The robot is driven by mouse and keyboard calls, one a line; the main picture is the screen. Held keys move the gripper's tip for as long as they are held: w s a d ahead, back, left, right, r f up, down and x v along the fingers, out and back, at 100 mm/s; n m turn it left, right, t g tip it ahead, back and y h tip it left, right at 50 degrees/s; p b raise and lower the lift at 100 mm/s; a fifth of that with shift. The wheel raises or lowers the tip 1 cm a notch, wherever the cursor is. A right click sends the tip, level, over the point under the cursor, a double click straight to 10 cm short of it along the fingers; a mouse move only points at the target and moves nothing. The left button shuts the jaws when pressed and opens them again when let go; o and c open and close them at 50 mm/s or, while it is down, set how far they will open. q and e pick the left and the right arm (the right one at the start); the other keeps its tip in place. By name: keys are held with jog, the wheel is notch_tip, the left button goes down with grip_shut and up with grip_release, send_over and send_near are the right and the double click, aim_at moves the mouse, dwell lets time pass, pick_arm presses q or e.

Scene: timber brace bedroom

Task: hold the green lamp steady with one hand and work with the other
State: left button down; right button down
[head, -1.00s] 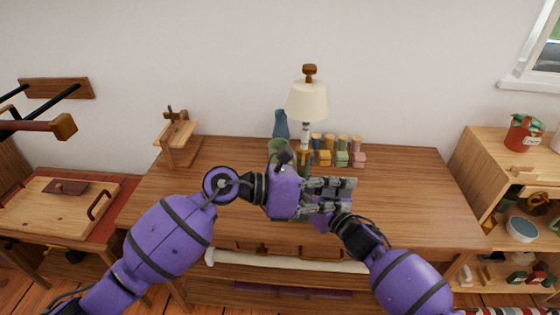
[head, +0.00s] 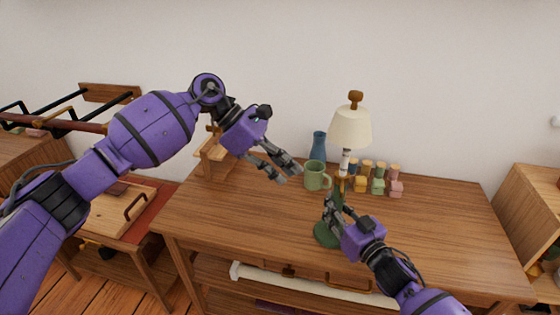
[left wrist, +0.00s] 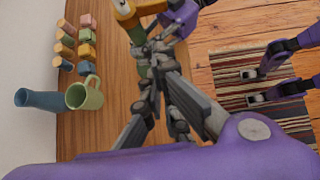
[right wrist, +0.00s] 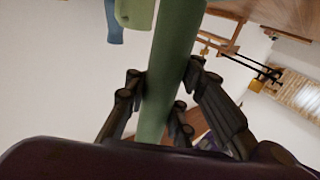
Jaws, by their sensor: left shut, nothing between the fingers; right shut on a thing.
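The green lamp stands upright on the wooden table, with a round green base (head: 326,236) and a cream shade (head: 350,127). My right gripper (head: 335,207) is shut on its green stem, just above the base. The stem (right wrist: 172,60) runs between the fingers in the right wrist view. My left gripper (head: 290,174) is shut and empty, in the air left of the lamp and apart from it. It also shows in the left wrist view (left wrist: 158,55). Part of the stem is hidden behind the right fingers in the head view.
A green mug (head: 315,176) and a blue vase (head: 318,147) stand behind the lamp, left of its shade. Several coloured blocks with wooden cylinders (head: 378,181) stand to its right. A wooden stand (head: 214,165) is at the back left. The table's right side (head: 450,220) is clear.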

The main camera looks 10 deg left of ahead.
aim_at(342, 184)
pick_arm(q)
jog(key=d+f, duration=0.3)
jog(key=d, duration=0.4)
jog(key=shift+w+d+f, duration=0.15)
jog(key=shift+d+f, duration=0.1)
jog(key=shift+s+d+n+t, duration=0.3)
jog(key=shift+n+t, duration=0.2)
jog(key=shift+n, duration=0.15)
jog(key=shift+s+d+n+t, duration=0.2)
jog(key=shift+d+n+t, duration=0.1)
jog(key=shift+n+t, duration=0.3)
jog(key=d+n+t+y, duration=0.2)
jog(key=d+n+t, duration=0.1)
jog(key=d+n, duration=0.2)
jog(key=shift+d, duration=1.4)
